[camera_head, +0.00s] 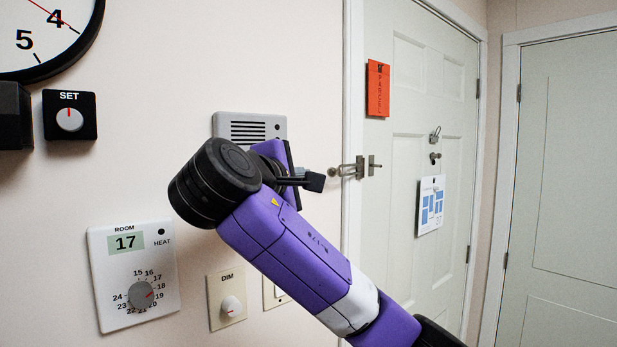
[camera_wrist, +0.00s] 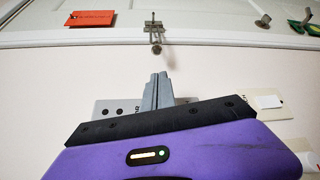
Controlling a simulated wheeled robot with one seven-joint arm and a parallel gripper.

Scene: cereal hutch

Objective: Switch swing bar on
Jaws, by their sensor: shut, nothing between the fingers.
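The metal swing bar (camera_head: 348,169) is mounted at the door frame's edge, and its rounded end points left towards the wall. A small metal catch (camera_head: 375,166) sits beside it on the pale door. In the wrist view the swing bar (camera_wrist: 155,35) is at the top middle, with its knob end towards my gripper. My gripper (camera_head: 316,182) is shut and empty, in front of the wall just left of the bar. In the wrist view my gripper's fingers (camera_wrist: 159,82) are together and point up towards the bar, with a visible gap between.
A grey slotted panel (camera_head: 250,127) is on the wall behind my arm. A thermostat (camera_head: 120,240), a dimmer (camera_head: 228,307) and a SET dial (camera_head: 70,115) are on the left.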

